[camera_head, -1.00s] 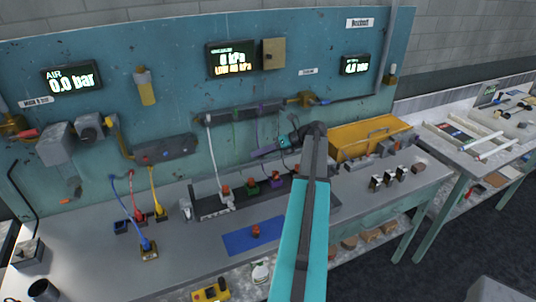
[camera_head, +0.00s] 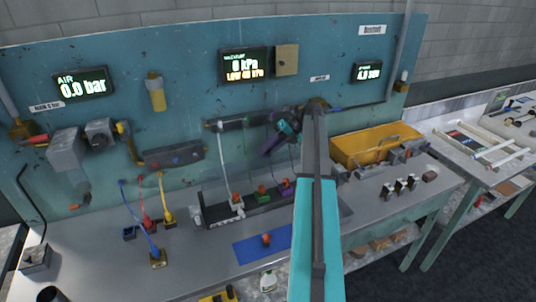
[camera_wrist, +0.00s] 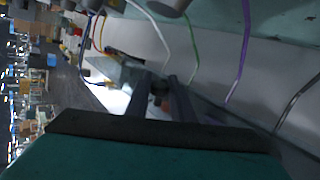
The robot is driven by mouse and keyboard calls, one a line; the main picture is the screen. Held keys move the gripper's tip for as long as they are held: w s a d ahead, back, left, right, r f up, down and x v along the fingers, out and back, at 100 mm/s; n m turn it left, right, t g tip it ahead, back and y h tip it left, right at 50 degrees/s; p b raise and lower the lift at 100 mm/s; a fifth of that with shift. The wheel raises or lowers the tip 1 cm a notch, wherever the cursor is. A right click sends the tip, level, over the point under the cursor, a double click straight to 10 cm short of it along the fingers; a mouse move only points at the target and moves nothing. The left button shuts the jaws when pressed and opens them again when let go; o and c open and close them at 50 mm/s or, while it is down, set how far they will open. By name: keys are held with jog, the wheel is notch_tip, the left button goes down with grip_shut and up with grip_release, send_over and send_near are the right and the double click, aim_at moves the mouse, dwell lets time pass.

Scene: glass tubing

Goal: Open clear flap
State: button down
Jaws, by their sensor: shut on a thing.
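In the wrist view the fingers (camera_wrist: 160,92) are shut on a small dark piece at the edge of a pale see-through sheet (camera_wrist: 115,70). That sheet looks like the clear flap; in the head view it is faint over the rack, and its exact tilt is hard to tell.
A blue mat (camera_head: 258,250) with a red-topped piece (camera_head: 266,239) lies in front of the rack. A yellow bin (camera_head: 372,147) stands to the right. Thin coloured tubes hang from a manifold (camera_head: 246,122) close around my gripper. Blue, red and yellow tubes stand at left.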

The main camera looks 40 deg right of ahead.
jog(key=shift+w+d+r+g, duration=0.1)
jog(key=shift+w+d+g, duration=0.25)
jog(key=shift+w+g, duration=0.05)
dwell(0.4)
jog(key=c, duration=1.6)
grip_release()
jog(key=shift+o, duration=0.2)
jog(key=shift+a, duration=0.1)
jog(key=b+v, duration=0.4)
jog(key=v, duration=0.9)
jog(key=shift+s+d+r, duration=0.15)
jog(key=shift+d+r, duration=0.05)
jog(key=shift+d, duration=0.15)
